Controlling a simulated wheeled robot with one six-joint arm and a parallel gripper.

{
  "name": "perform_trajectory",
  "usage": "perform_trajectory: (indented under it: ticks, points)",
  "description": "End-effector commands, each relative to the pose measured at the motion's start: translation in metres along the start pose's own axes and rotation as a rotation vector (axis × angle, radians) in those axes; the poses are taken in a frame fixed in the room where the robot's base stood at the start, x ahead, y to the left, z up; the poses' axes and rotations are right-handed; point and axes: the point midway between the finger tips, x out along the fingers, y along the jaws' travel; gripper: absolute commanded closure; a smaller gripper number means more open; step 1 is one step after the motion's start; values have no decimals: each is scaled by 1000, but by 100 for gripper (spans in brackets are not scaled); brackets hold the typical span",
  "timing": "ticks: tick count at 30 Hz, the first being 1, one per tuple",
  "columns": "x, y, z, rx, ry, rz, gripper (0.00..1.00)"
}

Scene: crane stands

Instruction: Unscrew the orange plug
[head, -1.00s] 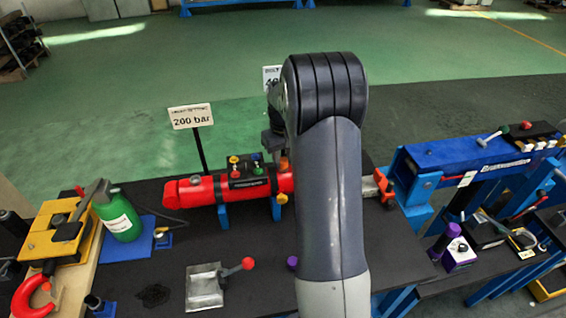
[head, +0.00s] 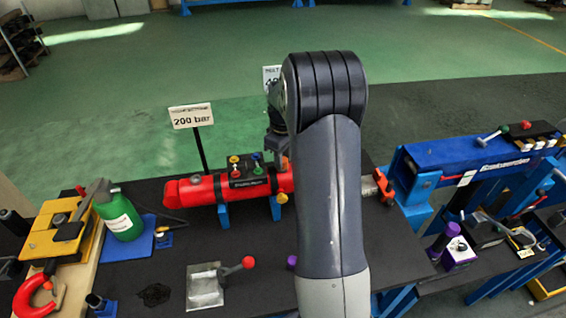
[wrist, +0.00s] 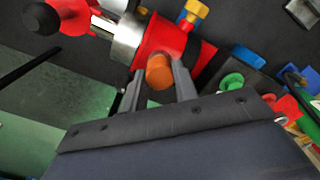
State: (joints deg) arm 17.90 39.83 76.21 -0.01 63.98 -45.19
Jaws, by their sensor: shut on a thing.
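The orange plug (wrist: 159,72) sits on the red cylinder (head: 200,190), which lies on blue supports on the black table. In the wrist view the plug is between the two fingers of my gripper (wrist: 158,68), near the cylinder's silver collar (wrist: 123,38). My gripper is shut on the plug. In the head view my gripper (head: 278,150) is over the right part of the cylinder, partly behind my own arm, and the plug is hidden there.
A valve block (head: 248,170) with coloured caps stands on the cylinder, left of my gripper. A yellow fitting (head: 282,198) sticks out of the cylinder's near side. A 200 bar sign (head: 191,116) stands behind. A red-knobbed lever (head: 248,263) is in front on the table.

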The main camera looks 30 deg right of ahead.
Motion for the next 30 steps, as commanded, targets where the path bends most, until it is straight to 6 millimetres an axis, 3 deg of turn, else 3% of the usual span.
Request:
perform_trajectory:
  ticks: [6,18,30]
  points:
    - [-3,1,-1,-35,5,4,98]
    - [-3,1,-1,-424,4,5,98]
    - [-3,1,-1,-467,4,5,98]
